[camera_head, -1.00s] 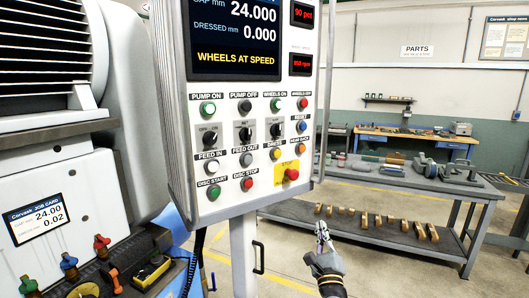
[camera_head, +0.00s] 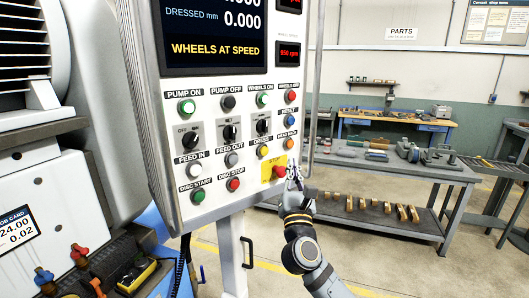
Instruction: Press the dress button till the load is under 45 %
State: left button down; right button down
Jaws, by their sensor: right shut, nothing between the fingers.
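The grey control panel (camera_head: 212,125) stands in front of me. The yellow dress button (camera_head: 263,151) is in its right half, under the knobs, between the grey feed-out button (camera_head: 231,159) and the orange head-back button (camera_head: 288,144). My right gripper (camera_head: 293,175) is shut and empty, pointing up by the panel's lower right edge, close to the red stop button (camera_head: 279,171) and below the dress button. I cannot tell whether it touches the panel. The upper red display (camera_head: 289,3) is cut off and its value unreadable. My left gripper is not in view.
The screen (camera_head: 212,35) shows "WHEELS AT SPEED" and a dressed value of 0.000 mm; the lower red display (camera_head: 289,51) reads about 950 rpm. The red disc-stop button (camera_head: 233,184) is low on the panel. A grey workbench (camera_head: 440,174) stands behind at the right.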

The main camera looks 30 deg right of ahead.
aim_at(264, 151)
jog(key=w+a+b, duration=0.1)
jog(key=w, duration=0.7)
jog(key=shift+w, duration=0.4)
jog(key=shift+b, duration=0.3)
dwell(0.8)
jog(key=shift+w+a, duration=0.1)
jog(key=shift+w, duration=0.3)
jog(key=shift+w+b, duration=0.3)
jog(key=shift+w, duration=0.2)
dwell(0.6)
jog(key=shift+s, duration=0.15)
dwell(0.3)
jog(key=shift+s+f+p, duration=0.1)
jog(key=shift+s+p, duration=0.25)
jog(key=shift+s, duration=0.4)
